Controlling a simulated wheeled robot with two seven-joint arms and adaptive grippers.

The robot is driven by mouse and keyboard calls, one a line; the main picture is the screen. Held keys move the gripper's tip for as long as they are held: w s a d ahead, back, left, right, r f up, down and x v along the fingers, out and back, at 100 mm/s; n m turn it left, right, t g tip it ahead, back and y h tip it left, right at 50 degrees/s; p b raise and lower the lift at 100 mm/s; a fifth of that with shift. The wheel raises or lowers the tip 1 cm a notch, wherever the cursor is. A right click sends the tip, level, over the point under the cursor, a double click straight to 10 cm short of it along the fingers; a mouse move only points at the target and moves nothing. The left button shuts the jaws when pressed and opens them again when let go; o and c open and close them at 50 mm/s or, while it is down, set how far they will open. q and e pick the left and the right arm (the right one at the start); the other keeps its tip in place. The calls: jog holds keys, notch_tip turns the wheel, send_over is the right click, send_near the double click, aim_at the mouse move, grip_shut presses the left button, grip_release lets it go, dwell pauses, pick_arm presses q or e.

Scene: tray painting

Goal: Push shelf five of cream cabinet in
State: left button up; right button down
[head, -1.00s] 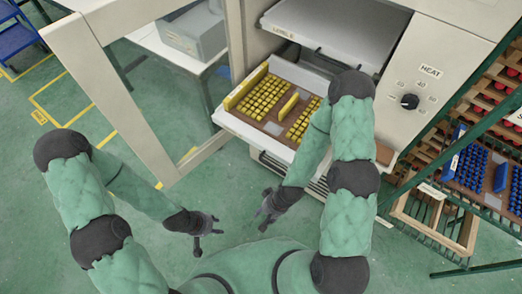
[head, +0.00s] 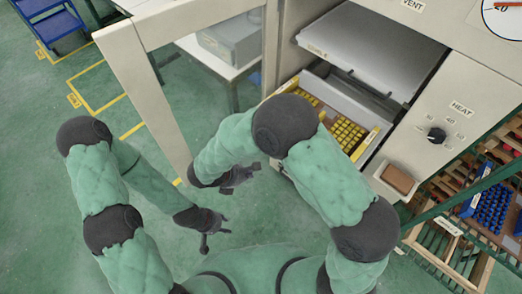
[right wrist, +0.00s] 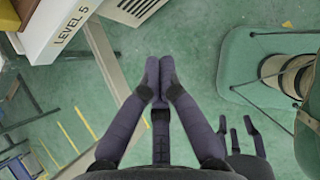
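The cream cabinet (head: 408,120) stands open at the upper right of the head view. In the right wrist view a white front edge labelled LEVEL 5 (right wrist: 68,32) lies at the upper left, apart from my fingers. My right gripper (head: 250,170) is empty, left of the shelf; its fingertips (right wrist: 160,72) are together. My left gripper (head: 224,232) is low in the middle, fingers spread, empty over the floor.
The open cabinet door (head: 143,75) stands left of my right gripper. A white table (head: 235,72) with a grey box is behind it. A brown block (head: 398,179) sits right of the shelf; a green rack (head: 490,200) stands farther right. The floor between has free room.

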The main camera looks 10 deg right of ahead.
notch_tip(320, 180, up, 4)
jog(key=w+a+n+t, duration=0.1)
jog(key=w+a+t, duration=0.1)
jog(key=w+d+f+b, duration=0.2)
jog(key=w+d+f, duration=0.5)
jog(key=d, duration=0.2)
jog(key=shift+h+b, duration=0.4)
jog(key=shift+w, duration=0.1)
